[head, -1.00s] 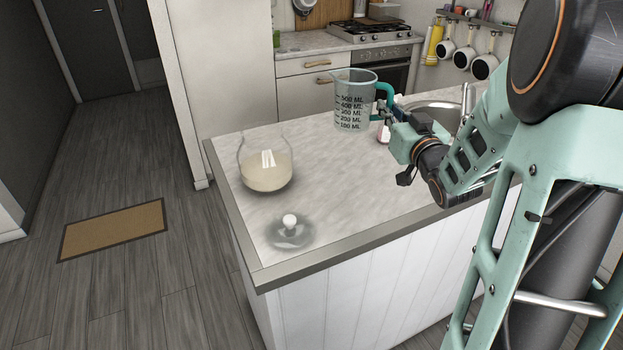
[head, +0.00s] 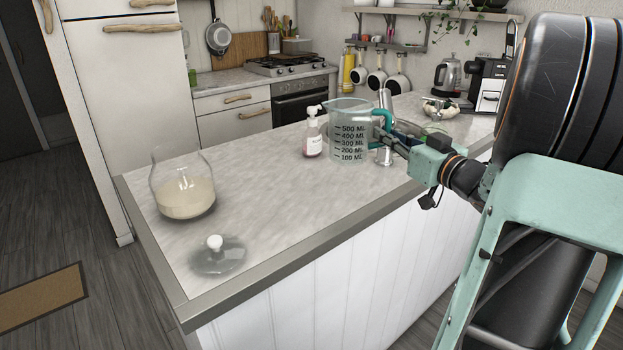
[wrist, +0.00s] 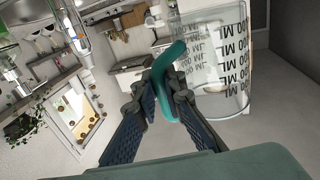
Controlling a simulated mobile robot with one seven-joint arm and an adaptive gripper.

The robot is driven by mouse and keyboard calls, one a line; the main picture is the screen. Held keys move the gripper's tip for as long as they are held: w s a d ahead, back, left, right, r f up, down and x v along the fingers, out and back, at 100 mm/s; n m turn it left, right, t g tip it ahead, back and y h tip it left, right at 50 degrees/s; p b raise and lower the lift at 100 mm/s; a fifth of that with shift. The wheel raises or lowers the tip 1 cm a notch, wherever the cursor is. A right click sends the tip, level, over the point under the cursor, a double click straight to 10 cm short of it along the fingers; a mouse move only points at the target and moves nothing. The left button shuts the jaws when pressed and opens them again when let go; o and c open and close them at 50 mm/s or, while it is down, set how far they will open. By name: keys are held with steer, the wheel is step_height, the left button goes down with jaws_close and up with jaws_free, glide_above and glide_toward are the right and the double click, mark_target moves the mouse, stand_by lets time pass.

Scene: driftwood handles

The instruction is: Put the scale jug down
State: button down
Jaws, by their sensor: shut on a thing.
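The scale jug (head: 349,135) is a clear jug with black millilitre marks and a teal handle. It is upright and looks empty, in front of the sink end of the worktop in the head view. My gripper (head: 388,132) is shut on its handle from the right. In the wrist view the two dark fingers of my gripper (wrist: 165,98) close around the teal handle, and the jug (wrist: 212,60) is at the upper right. Whether its base touches the worktop (head: 270,205) is hard to tell; it seems held above it.
A glass jar (head: 186,197) with pale contents stands at the worktop's left. A glass lid (head: 217,255) with a white knob lies near the front-left corner. A pink-labelled soap bottle (head: 312,136) stands just left of the jug. The worktop's middle is clear.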

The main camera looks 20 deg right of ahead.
mark_target(355, 145)
steer(key=w+a+f, duration=0.2)
steer(key=a, duration=0.1)
steer(key=w+a+f+b, duration=0.1)
steer(key=w+a, duration=0.1)
steer(key=shift+w+a+f, duration=0.1)
steer(key=shift+a+f, duration=0.1)
steer(key=shift+a, duration=0.05)
steer(key=w+a+f, duration=0.1)
steer(key=w+a+f+b, duration=0.1)
steer(key=f, duration=0.1)
steer(key=w+a+f, duration=0.1)
steer(key=f, duration=0.1)
steer(key=shift+a+f, duration=0.15)
steer(key=shift+a, duration=0.1)
steer(key=shift+a+f+b, duration=0.1)
steer(key=shift+f+b, duration=0.5)
steer(key=shift+f, duration=1.05)
steer(key=shift+f+b, duration=0.3)
steer(key=c, duration=2)
jaws_free()
steer(key=shift+r, duration=0.1)
